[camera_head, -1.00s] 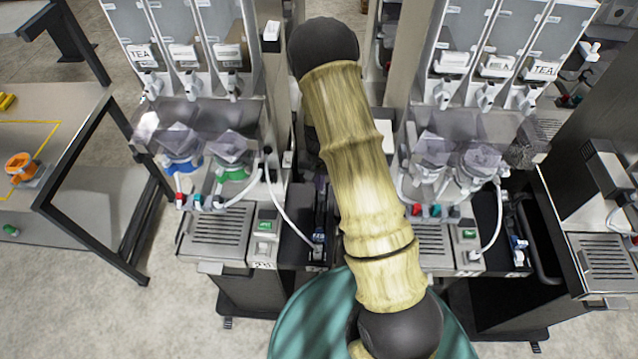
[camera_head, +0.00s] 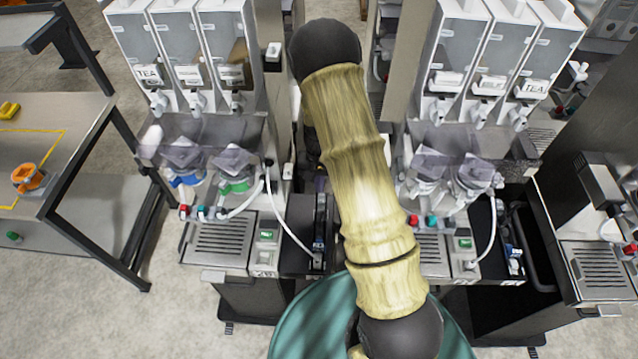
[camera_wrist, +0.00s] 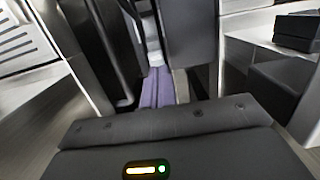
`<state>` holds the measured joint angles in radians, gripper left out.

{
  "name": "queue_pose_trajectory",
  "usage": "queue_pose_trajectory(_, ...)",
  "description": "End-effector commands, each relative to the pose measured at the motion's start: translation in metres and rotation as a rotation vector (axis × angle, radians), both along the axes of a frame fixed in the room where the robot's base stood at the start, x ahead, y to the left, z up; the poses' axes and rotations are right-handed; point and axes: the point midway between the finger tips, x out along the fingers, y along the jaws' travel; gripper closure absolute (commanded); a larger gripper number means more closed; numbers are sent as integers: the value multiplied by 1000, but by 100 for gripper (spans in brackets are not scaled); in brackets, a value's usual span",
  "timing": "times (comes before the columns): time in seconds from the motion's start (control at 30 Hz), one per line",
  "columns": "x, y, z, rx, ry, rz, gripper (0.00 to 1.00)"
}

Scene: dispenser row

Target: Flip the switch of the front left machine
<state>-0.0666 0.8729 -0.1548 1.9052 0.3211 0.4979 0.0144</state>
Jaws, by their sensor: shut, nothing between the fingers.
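The left machine (camera_head: 222,215) of the front pair stands left of my arm in the head view. It has white canisters on top, one marked TEA, and a drip grille below. A small green switch (camera_head: 266,235) sits on the panel right of its grille. My gripper shows in the wrist view, its purple fingers (camera_wrist: 158,75) shut together and empty, pointing at a narrow gap between dark and grey panels. In the head view my arm hides most of the gripper. I cannot make out the switch in the wrist view, nor any contact with it.
A similar machine (camera_head: 430,250) stands right of my arm, and another machine (camera_head: 598,275) stands at the far right. A metal table (camera_head: 95,110) with an orange object (camera_head: 27,178) is on the left. A white hose (camera_head: 282,222) hangs beside the left machine's panel. Floor is clear at lower left.

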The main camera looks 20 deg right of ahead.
Motion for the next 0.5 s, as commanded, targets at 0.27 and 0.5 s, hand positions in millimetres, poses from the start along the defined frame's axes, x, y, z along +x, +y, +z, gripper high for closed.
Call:
queue_pose_trajectory(0.27,-4,2,32,0,-5,1,100)
queue_pose_trajectory(0.5,-9,4,68,0,-6,2,100)
